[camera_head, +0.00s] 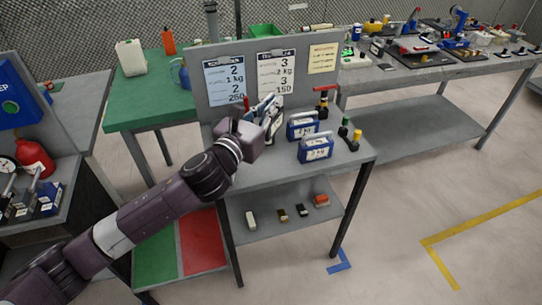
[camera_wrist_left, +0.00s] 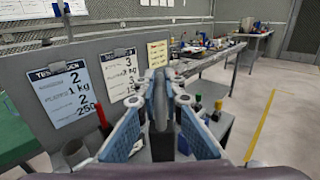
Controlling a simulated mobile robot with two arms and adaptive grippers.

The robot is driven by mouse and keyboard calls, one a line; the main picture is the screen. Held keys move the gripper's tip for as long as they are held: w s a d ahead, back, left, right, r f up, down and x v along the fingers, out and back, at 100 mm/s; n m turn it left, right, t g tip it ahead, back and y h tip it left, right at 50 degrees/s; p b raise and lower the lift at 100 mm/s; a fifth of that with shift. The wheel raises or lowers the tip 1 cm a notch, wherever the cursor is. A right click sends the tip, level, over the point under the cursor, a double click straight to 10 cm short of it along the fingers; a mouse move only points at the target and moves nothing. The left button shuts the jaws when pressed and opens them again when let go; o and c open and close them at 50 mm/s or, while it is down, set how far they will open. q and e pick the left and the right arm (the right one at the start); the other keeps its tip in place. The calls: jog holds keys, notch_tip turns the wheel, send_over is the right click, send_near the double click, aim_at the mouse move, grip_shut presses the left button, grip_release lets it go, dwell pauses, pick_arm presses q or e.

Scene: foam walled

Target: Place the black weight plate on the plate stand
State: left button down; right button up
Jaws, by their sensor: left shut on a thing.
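My left gripper (camera_head: 266,108) reaches over the small grey table from the left. In the head view the plate is mostly hidden by the gripper. I cannot clearly pick out the plate stand; a black piece with a red handle (camera_head: 323,102) stands at the table's back right. My right gripper is not in view.
Two blue weight boxes (camera_head: 301,125) (camera_head: 316,149) stand on the small table (camera_head: 270,172), with a holder with green and yellow knobs (camera_head: 350,137) at its right edge. A grey board with papers (camera_head: 224,80) rises at the back. Several small items lie on the lower shelf (camera_head: 285,222).

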pick_arm(q)
jog(key=w+r, duration=0.2)
jog(key=w, duration=0.2)
notch_tip(320, 180, down, 19)
jog(key=b, duration=0.4)
jog(key=shift+f, duration=0.2)
jog(key=c, duration=2.5)
grip_release()
jog(key=shift+s+a+f, duration=0.1)
jog(key=shift+f, duration=0.3)
jog(key=o, duration=0.4)
jog(key=shift+r, duration=0.1)
jog(key=shift+s, duration=0.15)
